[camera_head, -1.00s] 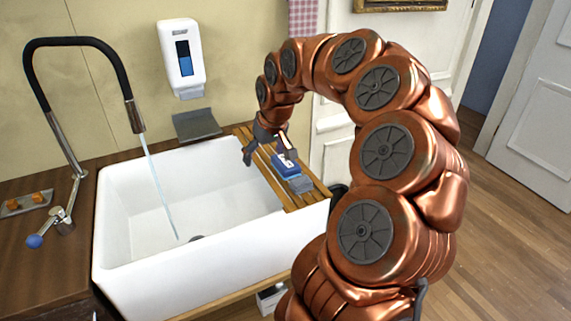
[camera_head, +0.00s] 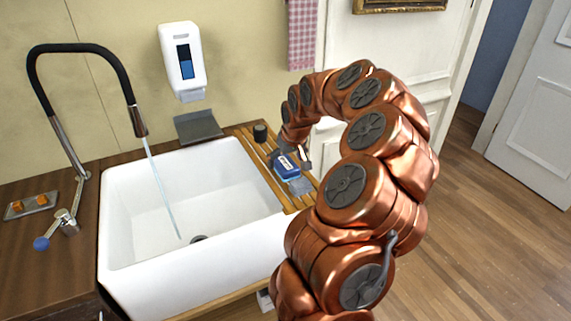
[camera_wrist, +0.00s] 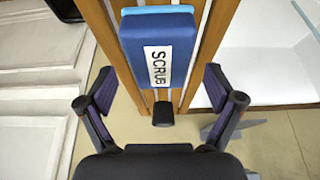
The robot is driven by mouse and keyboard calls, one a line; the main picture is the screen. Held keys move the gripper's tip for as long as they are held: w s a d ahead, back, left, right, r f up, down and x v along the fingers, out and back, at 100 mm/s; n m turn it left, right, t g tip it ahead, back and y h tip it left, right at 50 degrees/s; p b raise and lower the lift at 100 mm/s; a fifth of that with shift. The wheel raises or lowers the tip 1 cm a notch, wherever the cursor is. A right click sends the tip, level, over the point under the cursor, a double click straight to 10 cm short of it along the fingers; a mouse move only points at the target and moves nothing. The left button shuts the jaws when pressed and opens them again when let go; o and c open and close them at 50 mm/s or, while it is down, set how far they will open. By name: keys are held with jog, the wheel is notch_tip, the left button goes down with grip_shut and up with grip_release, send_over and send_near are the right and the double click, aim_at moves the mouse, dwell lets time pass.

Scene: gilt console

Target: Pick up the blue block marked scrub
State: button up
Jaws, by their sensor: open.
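The blue block (camera_head: 287,165) rests on the wooden slatted rack across the right end of the sink. In the wrist view the blue block (camera_wrist: 158,50) shows a white label reading SCRUB and lies at the top centre, ahead of the fingertips. My gripper (camera_wrist: 160,84) is open, with one finger at each side of the block's near end and clear gaps between. In the head view my gripper (camera_head: 291,163) is at the block, its fingers partly hidden. A light blue piece shows at the block's far end in the wrist view.
The wooden rack (camera_head: 262,178) spans the white sink (camera_head: 125,272). A dark round item (camera_head: 260,132) stands at the rack's back end. Water runs from the black tap (camera_head: 138,120) into the basin. A soap dispenser (camera_head: 182,62) hangs on the wall above a grey tray (camera_head: 198,126).

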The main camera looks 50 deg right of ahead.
jog(key=shift+x, duration=0.95)
jog(key=shift+f+b, duration=0.25)
jog(key=shift+b, duration=0.15)
jog(key=shift+c, duration=0.4)
jog(key=c, duration=1.3)
jog(key=shift+o, duration=0.2)
jog(key=shift+r+p, duration=0.25)
jog(key=shift+p, duration=0.1)
